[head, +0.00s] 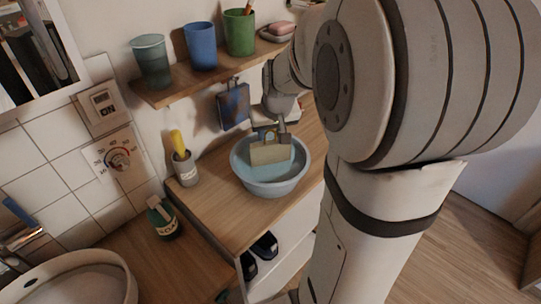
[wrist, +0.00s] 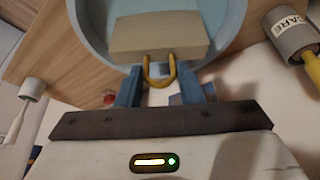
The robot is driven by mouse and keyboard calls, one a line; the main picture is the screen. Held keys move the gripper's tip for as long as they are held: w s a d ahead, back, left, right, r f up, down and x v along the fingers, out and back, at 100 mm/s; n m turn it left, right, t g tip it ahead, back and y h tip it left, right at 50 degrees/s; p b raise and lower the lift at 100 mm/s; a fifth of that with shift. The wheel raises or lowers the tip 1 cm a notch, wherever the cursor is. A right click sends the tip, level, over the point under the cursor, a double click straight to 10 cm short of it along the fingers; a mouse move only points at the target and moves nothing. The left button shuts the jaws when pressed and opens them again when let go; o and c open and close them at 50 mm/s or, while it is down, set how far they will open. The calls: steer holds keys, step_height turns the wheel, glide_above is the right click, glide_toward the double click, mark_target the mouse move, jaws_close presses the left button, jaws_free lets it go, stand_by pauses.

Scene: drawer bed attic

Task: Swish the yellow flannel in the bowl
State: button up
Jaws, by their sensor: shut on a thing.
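The yellow flannel (head: 270,154) shows as a pale tan-yellow block with a yellow loop on top. It hangs inside the light blue bowl (head: 264,187), which stands on the wooden counter. My gripper (head: 277,132) is just above it, at the loop, and is shut on it. In the wrist view the flannel (wrist: 160,34) is inside the bowl (wrist: 90,28), and its loop sits between the fingers of my gripper (wrist: 160,90). The flannel's lower part and whether it touches the bowl's bottom cannot be told.
A grey cup (head: 187,172) with a yellow item stands left of the bowl. A green bottle (head: 162,219) stands near the washbasin (head: 75,285). A shelf (head: 215,74) with several cups is above, with a blue cloth (head: 234,106) hanging beneath.

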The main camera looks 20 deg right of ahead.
steer(key=shift+r, duration=0.1)
step_height(320, 180, up, 13)
steer(key=p, duration=0.9)
stand_by(1.1)
stand_by(2.6)
